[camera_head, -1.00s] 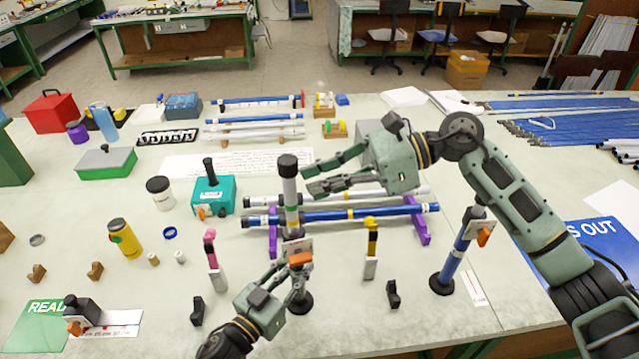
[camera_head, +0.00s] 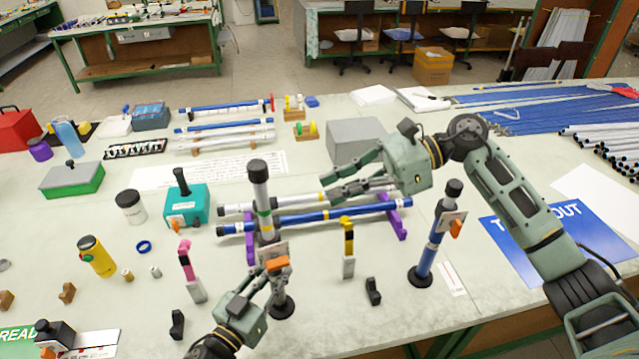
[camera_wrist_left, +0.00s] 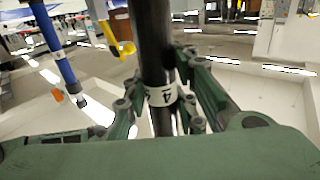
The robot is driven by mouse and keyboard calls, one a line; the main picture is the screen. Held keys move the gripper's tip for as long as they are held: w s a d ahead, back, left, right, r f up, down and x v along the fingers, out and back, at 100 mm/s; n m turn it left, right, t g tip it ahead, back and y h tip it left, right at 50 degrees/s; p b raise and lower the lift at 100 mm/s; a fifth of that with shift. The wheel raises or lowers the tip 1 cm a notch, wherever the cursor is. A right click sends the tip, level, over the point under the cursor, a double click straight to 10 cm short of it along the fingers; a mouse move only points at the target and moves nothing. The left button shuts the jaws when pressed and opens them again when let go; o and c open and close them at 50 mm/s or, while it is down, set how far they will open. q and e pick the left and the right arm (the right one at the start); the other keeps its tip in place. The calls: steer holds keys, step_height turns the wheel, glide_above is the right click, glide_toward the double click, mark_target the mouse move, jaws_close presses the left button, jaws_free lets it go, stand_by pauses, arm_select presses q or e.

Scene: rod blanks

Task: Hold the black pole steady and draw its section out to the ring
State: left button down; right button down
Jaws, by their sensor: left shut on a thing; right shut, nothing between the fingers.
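The black pole (camera_head: 261,190) stands upright on a round black base (camera_head: 283,306). It has a black cap, a silver upper section with a small greenish-yellow ring (camera_head: 264,212), and a white plate with an orange lever (camera_head: 277,263) lower down. My left gripper (camera_head: 272,287) is shut around its lower part; the left wrist view shows the fingers on both sides of the black tube (camera_wrist_left: 152,45), at a white label marked 4. My right gripper (camera_head: 326,183) is to the right of the silver section, apart from it, shut and empty.
A blue pole (camera_head: 434,238) with an orange lever stands to the right. Blue and silver rods lie on purple stands (camera_head: 397,217) behind the black pole. A teal box (camera_head: 185,205), a yellow-topped tool (camera_head: 348,250) and a pink-topped tool (camera_head: 190,270) stand near.

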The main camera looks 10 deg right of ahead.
mark_target(267, 195)
steer(key=x, duration=0.8)
steer(key=shift+a, duration=0.35)
steer(key=r, duration=0.2)
steer(key=shift+a+r, duration=0.25)
steer(key=shift+r, duration=0.6)
steer(key=shift+r, duration=0.7)
steer(key=shift+f, duration=0.1)
